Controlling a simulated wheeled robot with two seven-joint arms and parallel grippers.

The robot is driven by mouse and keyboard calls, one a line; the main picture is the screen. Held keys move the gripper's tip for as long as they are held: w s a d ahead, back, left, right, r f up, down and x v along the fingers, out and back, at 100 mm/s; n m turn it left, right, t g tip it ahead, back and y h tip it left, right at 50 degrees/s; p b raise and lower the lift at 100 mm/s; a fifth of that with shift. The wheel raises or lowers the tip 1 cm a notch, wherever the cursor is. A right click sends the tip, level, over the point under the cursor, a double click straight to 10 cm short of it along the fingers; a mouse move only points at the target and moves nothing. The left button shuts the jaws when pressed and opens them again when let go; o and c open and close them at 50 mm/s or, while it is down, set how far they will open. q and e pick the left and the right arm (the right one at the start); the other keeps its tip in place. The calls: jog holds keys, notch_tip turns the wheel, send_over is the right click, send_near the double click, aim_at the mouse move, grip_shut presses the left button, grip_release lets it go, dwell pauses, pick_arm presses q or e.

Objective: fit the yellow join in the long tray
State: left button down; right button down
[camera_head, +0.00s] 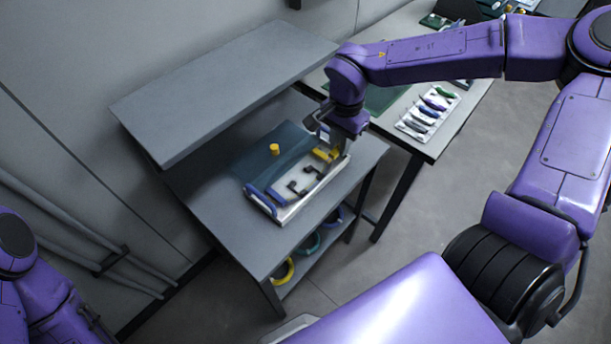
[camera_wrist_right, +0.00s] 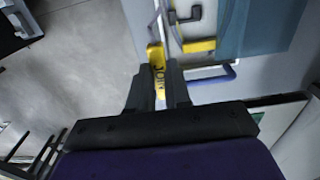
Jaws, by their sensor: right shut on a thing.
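The yellow join (camera_wrist_right: 157,60), with dark lettering on it, is between the fingers of my right gripper (camera_wrist_right: 160,88), which is shut on it. In the head view the right gripper (camera_head: 328,140) is low over the far right end of the long tray (camera_head: 290,212). The tray is pale with blue handles and black brackets. A second yellow piece (camera_wrist_right: 198,46) lies beside the join in the right wrist view; I cannot tell whether the two touch. Whether the join rests on the tray is unclear. My left gripper is not in view; only parts of my left arm show.
A small yellow cylinder (camera_head: 275,149) stands on the teal mat (camera_head: 262,158) behind the tray. A raised grey shelf (camera_head: 225,85) overhangs the back of the table. A white rack (camera_head: 428,112) of coloured tools is on the right table. The table's front left is clear.

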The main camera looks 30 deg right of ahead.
send_over(306, 182)
jog(key=d, duration=0.1)
jog(key=f, duration=0.5)
jog(key=shift+s+f, duration=0.2)
jog(key=shift+f, duration=0.2)
jog(key=f, duration=0.2)
jog(key=a+f, duration=0.1)
jog(key=f, duration=0.1)
jog(key=shift+w+a+f, duration=0.1)
jog(key=shift+w+f, duration=0.1)
jog(key=shift+f, duration=0.1)
jog(key=c, duration=1.1)
grip_release()
jog(key=shift+f, duration=0.15)
notch_tip(306, 182, up, 12)
jog(key=shift+r, duration=0.2)
